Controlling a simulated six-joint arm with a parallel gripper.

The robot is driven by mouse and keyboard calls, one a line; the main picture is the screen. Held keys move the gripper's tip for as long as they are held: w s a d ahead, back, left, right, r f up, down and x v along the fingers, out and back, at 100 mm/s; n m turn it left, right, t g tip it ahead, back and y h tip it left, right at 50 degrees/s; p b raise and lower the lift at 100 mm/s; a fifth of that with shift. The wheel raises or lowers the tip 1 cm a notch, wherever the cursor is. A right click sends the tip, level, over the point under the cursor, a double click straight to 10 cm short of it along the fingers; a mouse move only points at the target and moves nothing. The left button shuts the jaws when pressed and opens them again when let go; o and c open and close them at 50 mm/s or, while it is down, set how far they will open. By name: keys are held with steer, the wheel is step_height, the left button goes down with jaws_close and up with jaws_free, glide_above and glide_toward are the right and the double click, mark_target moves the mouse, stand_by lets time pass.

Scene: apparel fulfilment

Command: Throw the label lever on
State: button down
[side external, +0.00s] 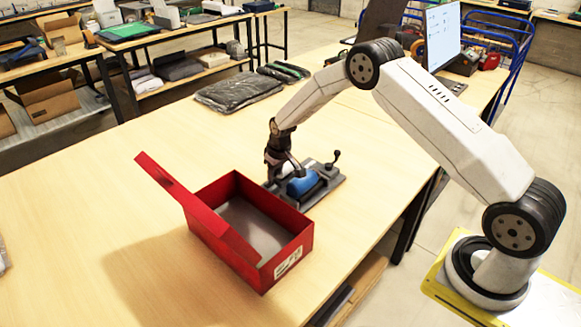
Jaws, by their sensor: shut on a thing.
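A label device (325,184) with a dark base and a blue rounded body (301,186) sits on the table, just behind the red box. A short lever with a black knob (336,156) stands upright at its right end, apart from my gripper. My gripper (284,164) points down at the left, far end of the device, next to a white part (289,170). Its jaws are closed on a small part there, seemingly a label lever, which the fingers mostly hide. I cannot tell that lever's position.
An open red box (218,235) with its lid tilted up stands close in front of the device. Folded grey garments in bags (238,92) lie behind it. A monitor (442,35) stands at the back right.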

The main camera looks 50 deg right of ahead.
steer(key=shift+s+f, duration=0.4)
steer(key=shift+s, duration=0.3)
steer(key=shift+c, duration=2)
jaws_free()
steer(key=shift+w+r, duration=0.1)
steer(key=shift+r, duration=0.05)
step_height(320, 180, up, 7)
